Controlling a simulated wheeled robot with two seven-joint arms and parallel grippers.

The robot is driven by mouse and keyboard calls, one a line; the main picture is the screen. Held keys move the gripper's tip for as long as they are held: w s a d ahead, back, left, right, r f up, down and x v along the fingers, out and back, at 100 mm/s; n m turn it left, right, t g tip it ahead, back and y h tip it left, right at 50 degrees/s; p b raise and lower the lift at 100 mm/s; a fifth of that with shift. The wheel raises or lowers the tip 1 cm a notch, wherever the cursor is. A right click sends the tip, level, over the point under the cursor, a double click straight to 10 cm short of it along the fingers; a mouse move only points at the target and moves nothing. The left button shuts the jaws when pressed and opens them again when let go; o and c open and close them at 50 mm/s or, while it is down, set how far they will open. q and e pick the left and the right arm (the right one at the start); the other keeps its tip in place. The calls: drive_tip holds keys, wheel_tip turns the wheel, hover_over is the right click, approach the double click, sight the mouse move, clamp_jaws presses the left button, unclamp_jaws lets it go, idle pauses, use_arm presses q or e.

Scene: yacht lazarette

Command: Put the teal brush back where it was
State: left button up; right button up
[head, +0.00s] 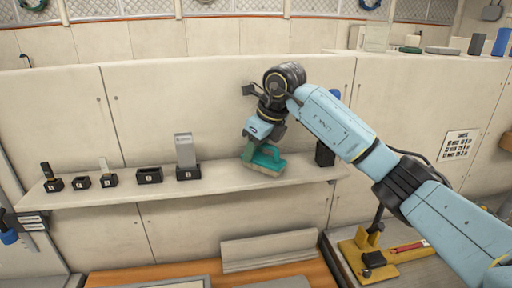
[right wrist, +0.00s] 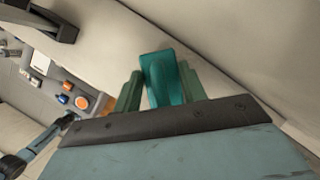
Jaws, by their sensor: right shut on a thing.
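The teal brush (head: 266,157), with a tan bristle underside, is at the right part of the pale wall shelf (head: 225,184). My right gripper (head: 262,140) is shut on it from above. I cannot tell whether the bristles touch the shelf or hang just above it. In the right wrist view the teal brush (right wrist: 160,78) stands out beyond the gripper's dark edge. Several black numbered holders stand along the shelf to the left, among them a low one (head: 149,176) and one with a tall grey piece (head: 185,152). My left gripper is not in view.
A dark block (head: 325,154) stands on the shelf close right of the brush. A printed card (head: 458,145) is on the right wall. A yellow stand (head: 368,243) is at lower right. A grey slab (head: 268,248) leans below the shelf.

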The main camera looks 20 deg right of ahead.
sight(271, 162)
drive_tip(key=o, duration=0.5)
drive_tip(key=shift+f, duration=0.1)
drive_tip(key=shift+c, duration=0.2)
drive_tip(key=o, duration=0.4)
drive_tip(key=shift+r, duration=0.25)
drive_tip(key=shift+s+d+r, duration=0.1)
drive_tip(key=shift+s+r, duration=0.05)
drive_tip(key=shift+r, duration=0.2)
drive_tip(key=b+v, duration=0.1)
drive_tip(key=v, duration=1)
drive_tip(key=shift+s, duration=0.1)
